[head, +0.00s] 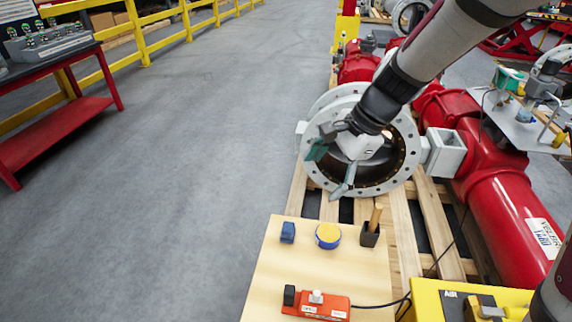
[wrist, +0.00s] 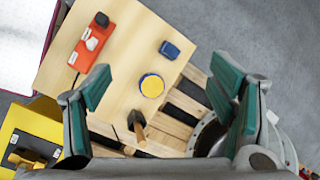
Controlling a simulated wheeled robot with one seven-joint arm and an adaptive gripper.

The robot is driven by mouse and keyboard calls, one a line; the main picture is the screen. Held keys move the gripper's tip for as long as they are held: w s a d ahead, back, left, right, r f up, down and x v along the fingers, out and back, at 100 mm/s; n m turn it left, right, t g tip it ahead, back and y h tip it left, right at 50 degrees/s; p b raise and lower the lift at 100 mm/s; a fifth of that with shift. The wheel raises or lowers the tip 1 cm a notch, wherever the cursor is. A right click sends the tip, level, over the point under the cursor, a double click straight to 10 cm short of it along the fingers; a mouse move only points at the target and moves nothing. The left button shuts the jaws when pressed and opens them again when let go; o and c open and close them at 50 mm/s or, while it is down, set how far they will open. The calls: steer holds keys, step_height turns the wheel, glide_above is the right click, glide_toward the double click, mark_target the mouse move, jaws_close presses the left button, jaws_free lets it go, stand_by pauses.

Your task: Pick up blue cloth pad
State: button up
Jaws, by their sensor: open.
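The blue cloth pad (head: 288,232) is a small dark blue block lying on the far left part of a light wooden board. It also shows in the wrist view (wrist: 169,50), near the board's right edge. My gripper (head: 333,168) is open and empty, with its green-padded fingers wide apart in the wrist view (wrist: 165,95). It is in the air in front of the grey valve flange, above and beyond the board, apart from the pad. Nothing covers the pad in either view.
The wooden board (head: 262,291) also holds a round yellow-topped tin (head: 328,236), a brush in a dark holder (head: 369,236) and a red control box (head: 316,305) with a cable. A large flanged valve (head: 312,150) stands behind on a pallet. Open floor lies left.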

mark_target(290, 227)
steer(key=w+a+f+m+b, duration=0.1)
steer(key=w+f+m+b, duration=0.1)
steer(key=f, duration=0.7)
steer(key=w+a+f+m+b, duration=0.2)
steer(key=w+f, duration=0.3)
steer(key=f, duration=0.5)
steer(key=w+a+f+m+b, duration=0.2)
steer(key=w+f+m+b, duration=0.1)
steer(key=f, duration=0.6)
steer(key=shift+w+f+g, duration=0.15)
steer(key=shift+w+g, duration=0.05)
steer(key=shift+g, duration=0.1)
steer(key=shift+w+b+x, duration=0.15)
steer(key=shift+b+x, duration=0.4)
steer(key=shift+x, duration=1.05)
steer(key=shift+w+b+x, duration=0.15)
steer(key=shift+b+x, duration=0.35)
steer(key=shift+x, duration=1.15)
steer(key=shift+c, duration=0.3)
steer(key=c, duration=1.2)
